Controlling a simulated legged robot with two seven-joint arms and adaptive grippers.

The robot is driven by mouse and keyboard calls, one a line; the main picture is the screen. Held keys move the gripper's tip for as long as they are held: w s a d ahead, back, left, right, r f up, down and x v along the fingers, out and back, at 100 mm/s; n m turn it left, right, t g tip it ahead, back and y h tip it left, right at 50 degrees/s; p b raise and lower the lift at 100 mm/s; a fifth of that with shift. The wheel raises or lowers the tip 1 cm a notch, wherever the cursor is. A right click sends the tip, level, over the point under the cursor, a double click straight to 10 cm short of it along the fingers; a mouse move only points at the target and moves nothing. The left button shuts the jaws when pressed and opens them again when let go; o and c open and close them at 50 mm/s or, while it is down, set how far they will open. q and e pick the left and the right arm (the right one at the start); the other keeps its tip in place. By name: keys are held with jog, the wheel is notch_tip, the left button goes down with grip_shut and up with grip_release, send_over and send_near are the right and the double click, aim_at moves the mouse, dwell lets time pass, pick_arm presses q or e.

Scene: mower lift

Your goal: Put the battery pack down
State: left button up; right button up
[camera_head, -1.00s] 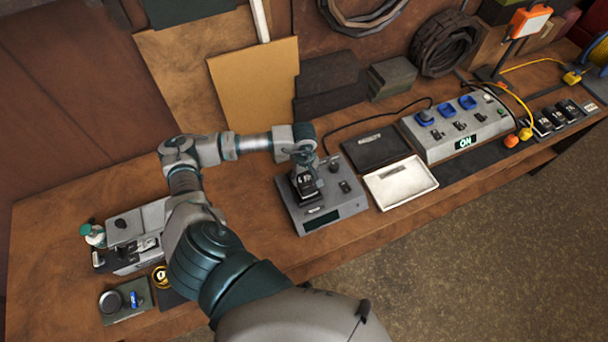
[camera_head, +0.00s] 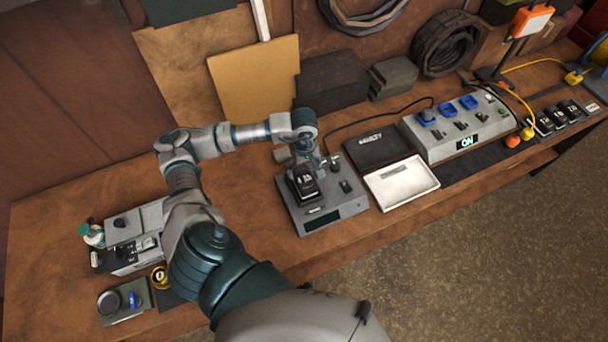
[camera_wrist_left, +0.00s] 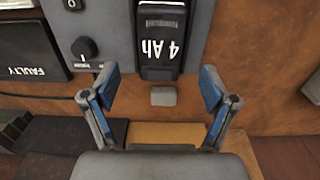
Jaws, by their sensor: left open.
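The battery pack (camera_head: 303,181) is black with a white "4 Ah" label. It sits on the grey tester box (camera_head: 331,226), with no finger touching it that I can see. In the left wrist view the pack (camera_wrist_left: 161,38) stands at the top centre, just beyond my fingertips. My left gripper (camera_wrist_left: 160,84) is open and empty, its blue-padded fingers spread wide. In the head view my left gripper (camera_head: 319,161) hangs at the far edge of the tester, behind the pack, partly hidden by my wrist. My right gripper does not show.
A black tray marked "FAULTY" (camera_head: 378,148) and a white tray (camera_head: 401,184) lie right of the tester. The grey charger box (camera_head: 455,130) reads "ON".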

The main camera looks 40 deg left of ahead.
aim_at(304, 178)
pick_arm(q)
notch_tip(304, 178, up, 7)
jog(key=b, duration=0.1)
jog(key=shift+r, duration=0.2)
jog(key=shift+a, duration=0.1)
dwell(0.4)
